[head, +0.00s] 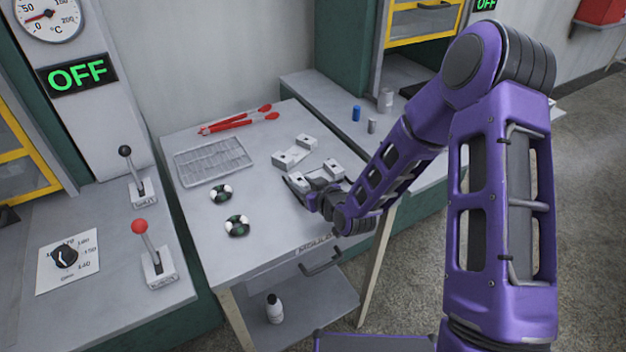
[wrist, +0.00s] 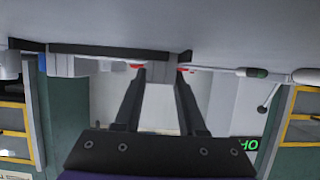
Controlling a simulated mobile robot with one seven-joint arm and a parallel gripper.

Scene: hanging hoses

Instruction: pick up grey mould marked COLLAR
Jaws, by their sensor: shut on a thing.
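Two pale grey moulds with small dark holes are on the worktable (head: 190,235). The farther mould (head: 292,153) lies loose on the top. The nearer mould (head: 331,168) is at my gripper (head: 312,180), partly hidden by the dark fingers. My gripper is shut on this nearer mould, low over the tabletop. In the wrist view my two fingers (wrist: 160,72) reach up the picture with a pale surface between their tips. No COLLAR lettering is readable on either mould.
Two dark round pieces with pale marks (head: 221,193) (head: 237,226) lie left of my gripper. Lever boxes (head: 158,268) stand left. A blue cylinder (head: 356,113) stands on the right bench.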

